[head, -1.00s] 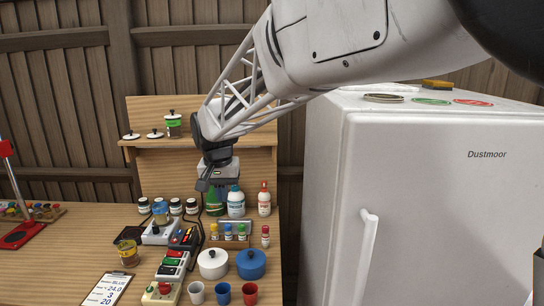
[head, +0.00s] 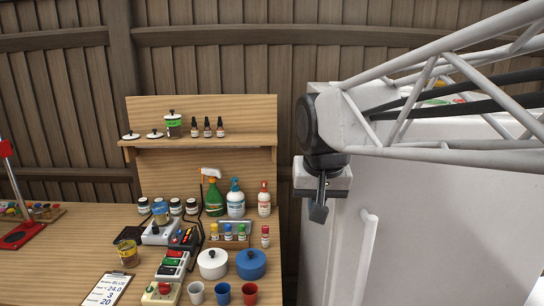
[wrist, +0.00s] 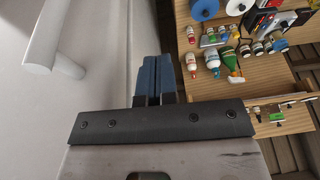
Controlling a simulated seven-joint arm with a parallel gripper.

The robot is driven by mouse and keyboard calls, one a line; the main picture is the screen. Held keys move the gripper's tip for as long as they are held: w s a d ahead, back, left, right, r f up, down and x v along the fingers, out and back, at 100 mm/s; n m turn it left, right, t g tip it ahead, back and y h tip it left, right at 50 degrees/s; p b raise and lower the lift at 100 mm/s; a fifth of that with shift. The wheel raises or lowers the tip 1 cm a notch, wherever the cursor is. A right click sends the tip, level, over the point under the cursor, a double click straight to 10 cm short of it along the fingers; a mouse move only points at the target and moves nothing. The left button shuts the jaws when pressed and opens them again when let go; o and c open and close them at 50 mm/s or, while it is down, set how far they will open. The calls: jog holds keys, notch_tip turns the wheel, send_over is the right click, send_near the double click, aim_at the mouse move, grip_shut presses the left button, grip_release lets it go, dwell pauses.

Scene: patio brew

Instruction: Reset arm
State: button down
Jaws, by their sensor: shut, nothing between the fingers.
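My gripper (head: 318,208) hangs pointing down in front of the fridge's left edge, to the right of the wooden bench. Its fingers are together with nothing between them. In the wrist view the two dark blue fingers (wrist: 154,82) sit side by side, apart from everything around them. My arm reaches in from the right, across the top of the fridge.
The white fridge (head: 440,220) stands close behind and right of my gripper, its handle (head: 366,258) just below right. The wooden bench (head: 70,245) at left holds bottles, a white pot (head: 213,263), a blue pot (head: 251,264) and cups. A shelf (head: 205,141) carries a jar and small bottles.

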jog(key=shift+s+d+f+t, duration=0.7)
jog(key=shift+s+d, duration=1.75)
jog(key=shift+s, duration=2)
jog(key=shift+s+d+f+t, duration=0.4)
jog(key=shift+s+d+f, duration=0.55)
jog(key=shift+s+d, duration=2.5)
notch_tip(320, 180, down, 9)
jog(key=a+g, duration=0.1)
jog(key=g, duration=0.2)
jog(key=shift+s+a+f+h, duration=0.2)
jog(key=shift+s+a+h, duration=0.1)
